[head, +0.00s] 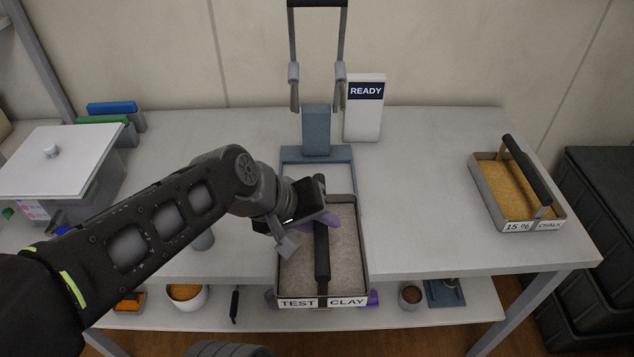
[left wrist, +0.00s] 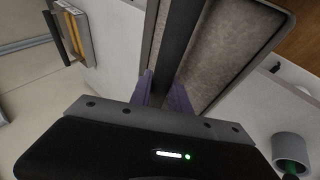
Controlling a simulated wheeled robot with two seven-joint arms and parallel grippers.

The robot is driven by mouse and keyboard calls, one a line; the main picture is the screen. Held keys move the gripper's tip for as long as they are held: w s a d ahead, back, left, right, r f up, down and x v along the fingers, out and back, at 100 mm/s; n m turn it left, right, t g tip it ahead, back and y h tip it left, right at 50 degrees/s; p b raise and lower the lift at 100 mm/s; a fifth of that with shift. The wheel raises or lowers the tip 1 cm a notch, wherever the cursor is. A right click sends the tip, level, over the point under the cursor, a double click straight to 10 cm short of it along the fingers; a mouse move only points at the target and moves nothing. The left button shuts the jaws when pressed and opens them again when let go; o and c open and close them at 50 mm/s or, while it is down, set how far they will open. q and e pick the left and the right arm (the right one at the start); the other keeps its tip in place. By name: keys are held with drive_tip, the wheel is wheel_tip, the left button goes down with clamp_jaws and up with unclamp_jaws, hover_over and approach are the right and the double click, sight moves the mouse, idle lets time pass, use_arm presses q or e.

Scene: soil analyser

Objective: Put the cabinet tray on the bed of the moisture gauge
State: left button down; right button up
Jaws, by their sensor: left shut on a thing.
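A tray labelled TEST CLAY (head: 291,302), filled with grey-brown soil, is at the front middle of the table. My left gripper (head: 322,222) is shut on its black handle; the handle also shows between the purple fingers in the left wrist view (left wrist: 172,45). The tray's front end reaches past the table's front edge; I cannot tell whether it touches the table. The moisture gauge (head: 317,130) stands behind it, with a blue post, a blue-framed bed (head: 290,155) and a raised lever. The tray's back end hides the near part of the bed. My right gripper is not in view.
A READY display (head: 365,110) stands beside the gauge. A tray labelled 15 % CHALK (head: 477,185) is at the right, also in the left wrist view (left wrist: 86,30). A white-lidded box (head: 60,160) is at the left. The table between gauge and chalk tray is clear.

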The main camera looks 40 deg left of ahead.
use_arm(q)
drive_tip(key=w+a+p, duration=0.1)
drive_tip(key=p, duration=0.1)
drive_tip(key=w+a+p, duration=0.1)
drive_tip(key=p, duration=0.2)
drive_tip(key=w+a+p, duration=0.1)
drive_tip(key=w+p, duration=0.1)
drive_tip(key=shift+r, duration=0.35)
drive_tip(key=w+a, duration=0.7)
drive_tip(key=w, duration=0.2)
drive_tip(key=shift+w+f+p, duration=0.15)
drive_tip(key=shift+f+p, duration=0.1)
drive_tip(key=shift+p, duration=0.15)
drive_tip(key=shift+a, duration=0.1)
drive_tip(key=shift+w+a+f+b, duration=0.1)
drive_tip(key=shift+w+f+b, duration=0.05)
drive_tip(key=shift+f, duration=0.75)
drive_tip(key=shift+w+a+f+b, duration=0.1)
drive_tip(key=shift+w+f+b, duration=0.05)
drive_tip(key=shift+f, duration=0.75)
drive_tip(key=shift+f, duration=0.2)
drive_tip(key=c, duration=1.2)
unclamp_jaws()
drive_tip(key=shift+c, duration=0.2)
